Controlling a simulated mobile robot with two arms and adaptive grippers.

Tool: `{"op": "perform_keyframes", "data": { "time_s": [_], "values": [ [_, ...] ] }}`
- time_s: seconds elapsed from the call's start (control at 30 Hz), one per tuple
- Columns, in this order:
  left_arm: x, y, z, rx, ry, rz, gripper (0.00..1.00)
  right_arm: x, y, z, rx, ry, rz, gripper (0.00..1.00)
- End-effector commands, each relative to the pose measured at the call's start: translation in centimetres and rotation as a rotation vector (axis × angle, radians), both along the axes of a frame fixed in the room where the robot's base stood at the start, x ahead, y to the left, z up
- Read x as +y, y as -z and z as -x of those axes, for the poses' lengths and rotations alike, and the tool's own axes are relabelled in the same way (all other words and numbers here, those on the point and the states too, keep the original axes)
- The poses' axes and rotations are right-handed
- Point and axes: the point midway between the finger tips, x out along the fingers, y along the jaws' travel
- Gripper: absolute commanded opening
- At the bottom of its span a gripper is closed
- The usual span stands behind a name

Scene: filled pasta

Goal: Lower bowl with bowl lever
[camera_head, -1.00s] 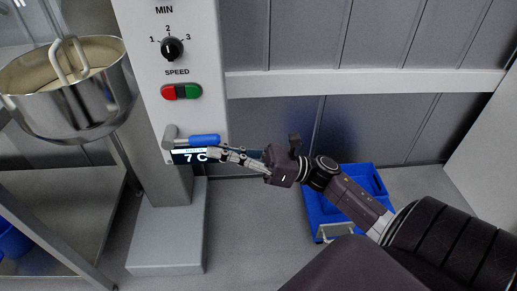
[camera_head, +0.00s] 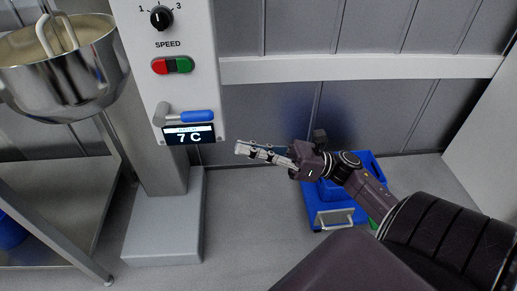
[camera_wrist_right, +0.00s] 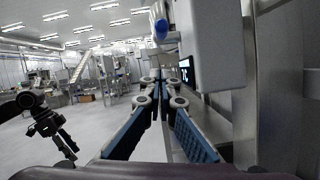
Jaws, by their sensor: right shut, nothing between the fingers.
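The bowl lever (camera_head: 198,116), a grey arm with a blue handle, sits on the front of the mixer column just above the display (camera_head: 188,134) reading 7 C. The blue handle points right and looks about level. Its blue end also shows at the top of the right wrist view (camera_wrist_right: 159,27). The steel bowl (camera_head: 62,75) hangs at the left with a pale mass and a mixing tool in it. My right gripper (camera_head: 240,149) is shut and empty, to the right of and below the handle, apart from it. My left gripper is not in the head view.
Red and green buttons (camera_head: 172,66) and a speed knob (camera_head: 161,18) are above the lever. A steel table (camera_head: 60,195) stands at the left. A blue cart (camera_head: 335,206) is on the floor behind my right arm. The floor in front is clear.

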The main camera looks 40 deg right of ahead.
Motion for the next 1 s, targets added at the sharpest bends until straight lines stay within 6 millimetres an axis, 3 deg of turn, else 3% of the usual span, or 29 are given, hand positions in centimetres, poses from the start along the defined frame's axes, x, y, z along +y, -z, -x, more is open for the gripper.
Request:
{"op": "perform_keyframes", "data": {
  "time_s": [0.17, 0.37, 0.87, 1.0],
  "values": [
    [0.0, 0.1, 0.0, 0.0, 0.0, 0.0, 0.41, -1.6, 0.5, 1.2, 0.001, 0.001, -0.001, 0.0],
    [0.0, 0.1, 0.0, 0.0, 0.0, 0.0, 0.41, -2.0, 0.6, 1.6, -0.001, -0.001, -0.001, 0.0],
    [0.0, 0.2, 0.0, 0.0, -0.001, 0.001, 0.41, -2.0, 0.6, 1.4, 0.003, 0.001, -0.004, 0.0],
    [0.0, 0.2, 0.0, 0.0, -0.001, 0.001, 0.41, -2.0, 0.5, 0.1, 0.065, 0.048, -0.075, 0.0]
  ]
}}
